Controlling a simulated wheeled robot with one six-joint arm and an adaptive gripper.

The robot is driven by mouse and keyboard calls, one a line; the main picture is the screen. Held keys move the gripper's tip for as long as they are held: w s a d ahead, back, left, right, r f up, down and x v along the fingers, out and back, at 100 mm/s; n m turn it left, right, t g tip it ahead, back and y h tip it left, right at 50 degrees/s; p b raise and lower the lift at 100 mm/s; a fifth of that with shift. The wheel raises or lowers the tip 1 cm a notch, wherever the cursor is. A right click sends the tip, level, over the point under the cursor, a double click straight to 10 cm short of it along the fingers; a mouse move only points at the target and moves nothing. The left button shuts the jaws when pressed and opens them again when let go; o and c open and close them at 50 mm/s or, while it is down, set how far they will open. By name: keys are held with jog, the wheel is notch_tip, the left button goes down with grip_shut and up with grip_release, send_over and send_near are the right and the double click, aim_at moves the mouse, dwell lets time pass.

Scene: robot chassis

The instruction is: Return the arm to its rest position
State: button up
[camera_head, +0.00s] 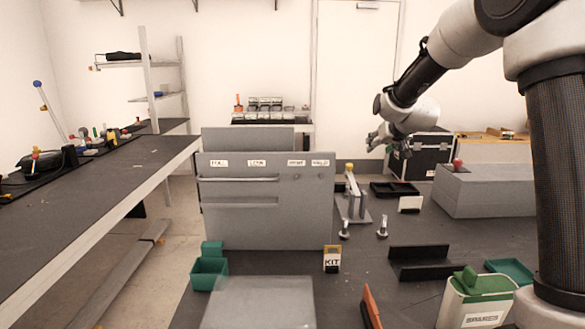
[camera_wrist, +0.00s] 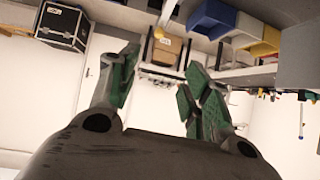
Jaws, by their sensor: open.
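My arm is raised at the right of the head view, bent at the elbow. My gripper (camera_head: 380,142) hangs at its end in the air above the right side of the bench, in front of the pale wall and left of the black case. In the wrist view my gripper (camera_wrist: 163,88) shows two green-padded fingers spread apart, with nothing between them. The room looks tilted or upside down in that view.
A grey panel (camera_head: 255,222) with labels stands mid-bench. A black case (camera_head: 418,160), a grey block with a red knob (camera_head: 483,190), a KIT box (camera_head: 332,258) and a SPARES bin (camera_head: 475,300) lie around. A long side bench (camera_head: 100,195) is at left.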

jog(key=s+d+r+g, duration=0.2)
jog(key=s, duration=1.1)
jog(key=s+d+r+g, duration=0.2)
jog(key=s+r, duration=0.1)
jog(key=s, duration=0.9)
jog(key=s+d+f+g, duration=0.1)
jog(key=s+f, duration=0.1)
jog(key=s, duration=0.9)
jog(key=s+d+f+g+h, duration=0.1)
jog(key=s+d+f+g, duration=0.1)
jog(key=s, duration=1)
jog(key=shift+f+m, duration=0.3)
jog(key=shift+f, duration=0.25)
